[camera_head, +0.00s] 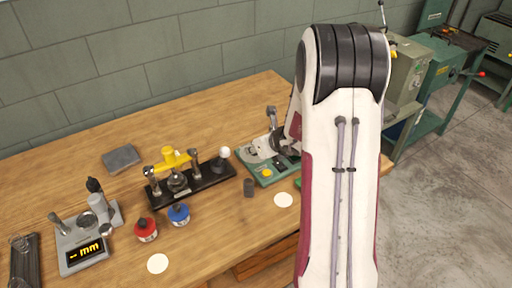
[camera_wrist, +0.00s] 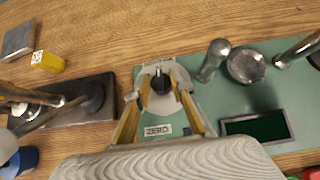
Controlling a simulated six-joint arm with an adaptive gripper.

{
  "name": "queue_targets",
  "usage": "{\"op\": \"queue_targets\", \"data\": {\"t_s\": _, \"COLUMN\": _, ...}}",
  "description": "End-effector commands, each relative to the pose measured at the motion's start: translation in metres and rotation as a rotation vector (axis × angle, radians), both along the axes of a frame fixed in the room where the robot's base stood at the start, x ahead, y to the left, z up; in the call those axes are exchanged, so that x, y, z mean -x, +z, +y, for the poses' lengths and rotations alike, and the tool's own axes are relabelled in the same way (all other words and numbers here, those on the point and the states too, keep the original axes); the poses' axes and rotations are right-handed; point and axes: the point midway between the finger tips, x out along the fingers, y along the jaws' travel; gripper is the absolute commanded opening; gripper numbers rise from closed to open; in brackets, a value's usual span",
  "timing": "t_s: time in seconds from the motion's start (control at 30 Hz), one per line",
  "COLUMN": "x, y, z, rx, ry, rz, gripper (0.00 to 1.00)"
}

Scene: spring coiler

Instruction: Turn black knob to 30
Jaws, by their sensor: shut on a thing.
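In the wrist view my gripper (camera_wrist: 163,90) reaches down over a pale round dial (camera_wrist: 160,104) on a green-based device (camera_wrist: 215,105). Its two fingers are shut on the small black knob (camera_wrist: 159,81) at the dial's middle; the knob is mostly covered, and I cannot read its setting. A label reading ZERO (camera_wrist: 158,130) lies just below the dial. A dark green display (camera_wrist: 257,128) on the same base shows no readable number. In the head view the green device (camera_head: 265,174) stands at the table's right part, partly hidden by my arm.
A black-based fixture (camera_head: 215,172) with levers stands left of the device. The wooden table's (camera_head: 60,175) back left is clear.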

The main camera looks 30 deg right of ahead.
Motion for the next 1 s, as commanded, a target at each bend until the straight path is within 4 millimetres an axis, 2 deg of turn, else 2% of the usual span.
{"op": "queue_targets", "data": {"t_s": 0.37, "x": 0.0, "y": 0.002, "z": -0.0009, "rx": 0.001, "ry": -0.01, "rz": -0.003, "gripper": 0.01}}
{"op": "queue_targets", "data": {"t_s": 0.4, "x": 0.0002, "y": 0.0019, "z": -0.0009, "rx": 0.001, "ry": -0.01, "rz": -0.002, "gripper": 0.28}}
{"op": "queue_targets", "data": {"t_s": 0.47, "x": 0.0003, "y": 0.0018, "z": -0.0009, "rx": 0.001, "ry": -0.01, "rz": -0.002, "gripper": 0.4}}
{"op": "queue_targets", "data": {"t_s": 1.0, "x": 0.0037, "y": 0.0032, "z": -0.0005, "rx": 0.001, "ry": -0.009, "rz": 0.001, "gripper": 0.4}}
